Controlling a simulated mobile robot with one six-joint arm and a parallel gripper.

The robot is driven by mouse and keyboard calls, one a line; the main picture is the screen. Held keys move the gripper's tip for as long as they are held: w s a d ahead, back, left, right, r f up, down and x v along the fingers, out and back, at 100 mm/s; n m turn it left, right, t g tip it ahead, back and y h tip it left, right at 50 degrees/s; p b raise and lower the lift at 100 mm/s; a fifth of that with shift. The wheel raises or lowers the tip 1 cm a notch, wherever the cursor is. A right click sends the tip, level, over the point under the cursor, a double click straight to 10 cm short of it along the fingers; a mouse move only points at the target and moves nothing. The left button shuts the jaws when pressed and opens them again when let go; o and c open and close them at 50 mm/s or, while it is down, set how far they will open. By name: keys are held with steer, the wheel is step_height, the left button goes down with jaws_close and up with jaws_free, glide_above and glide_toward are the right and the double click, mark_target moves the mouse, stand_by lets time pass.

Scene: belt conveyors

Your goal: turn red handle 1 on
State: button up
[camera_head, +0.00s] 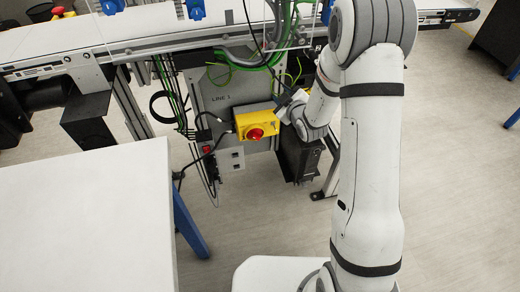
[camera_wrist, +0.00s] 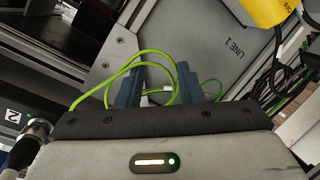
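The red handle (camera_head: 255,134) is a round red knob on the front of a yellow switch box (camera_head: 243,123), mounted on the grey panel marked LINE 1. My gripper (camera_head: 284,99) is just above and right of the box in the head view, apart from the handle. In the wrist view, my gripper (camera_wrist: 160,78) shows two dark blue fingers spread apart with nothing held between them. A corner of the yellow box (camera_wrist: 268,9) with OFF lettering shows at the top right there. The red handle is out of the wrist view, and its on or off position is too small to tell.
Green wires (camera_head: 235,60) hang by the panel and run close to my fingers in the wrist view. The conveyor (camera_head: 130,35) runs above. A white table (camera_head: 85,215) stands at the left, and a dark box (camera_head: 300,156) stands right of the panel. Open floor lies in front.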

mark_target(258, 139)
steer(key=s+a+f+n+t+y+b, duration=0.25)
steer(key=f+b, duration=0.35)
steer(key=f, duration=0.7)
steer(key=s+a+f+n+t+y+b, duration=0.15)
steer(key=s+f+y+b, duration=0.3)
steer(key=f, duration=0.85)
steer(key=shift+h, duration=0.6)
steer(key=b+x, duration=0.1)
steer(key=x, duration=0.7)
steer(key=shift+w+r+b, duration=0.15)
steer(key=shift+w+b, duration=0.1)
steer(key=shift+b, duration=0.05)
steer(key=shift+c, duration=0.3)
jaws_close()
